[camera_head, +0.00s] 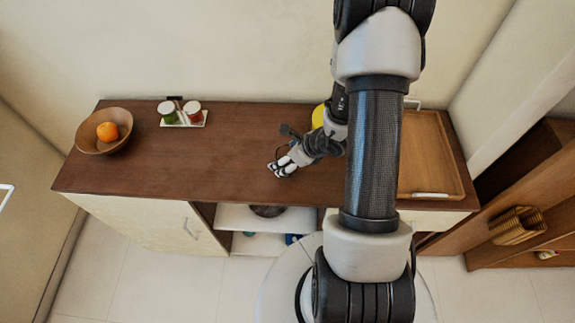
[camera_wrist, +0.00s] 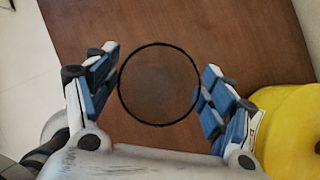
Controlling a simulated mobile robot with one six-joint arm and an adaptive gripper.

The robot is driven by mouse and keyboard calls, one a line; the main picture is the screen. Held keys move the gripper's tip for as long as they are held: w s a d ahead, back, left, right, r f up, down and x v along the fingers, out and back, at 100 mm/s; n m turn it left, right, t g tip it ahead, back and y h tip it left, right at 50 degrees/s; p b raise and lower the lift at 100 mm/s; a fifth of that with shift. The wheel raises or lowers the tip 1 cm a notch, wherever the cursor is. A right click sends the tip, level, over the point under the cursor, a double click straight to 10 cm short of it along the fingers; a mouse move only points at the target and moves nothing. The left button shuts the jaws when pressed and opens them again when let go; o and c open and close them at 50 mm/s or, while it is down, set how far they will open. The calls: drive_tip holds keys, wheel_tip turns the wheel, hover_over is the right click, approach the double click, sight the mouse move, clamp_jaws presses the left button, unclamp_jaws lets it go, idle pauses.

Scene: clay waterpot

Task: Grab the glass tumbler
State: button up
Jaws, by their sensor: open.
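The glass tumbler (camera_wrist: 158,90) shows in the wrist view as a clear round shape with a dark rim, with brown wood visible through it. My gripper (camera_wrist: 159,62) is open, with one blue-padded finger on each side of the tumbler. The left finger is close to the rim and the right finger is at or very near it; I cannot tell whether either touches. In the head view my gripper (camera_head: 283,168) is low over the middle of the wooden cabinet top, and I cannot make out the tumbler there.
A yellow object (camera_wrist: 285,130) is right beside my right finger; it shows partly behind my arm in the head view (camera_head: 318,116). A wooden tray (camera_head: 430,150) lies at right. A bowl (camera_head: 90,141) with an orange (camera_head: 107,131) and a jar holder (camera_head: 183,122) stand left. Front-left is clear.

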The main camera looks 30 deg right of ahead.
drive_tip(key=b+x, duration=0.1)
drive_tip(key=x, duration=0.3)
drive_tip(key=shift+f, duration=0.3)
drive_tip(key=shift+c, duration=0.2)
drive_tip(key=c, duration=1.2)
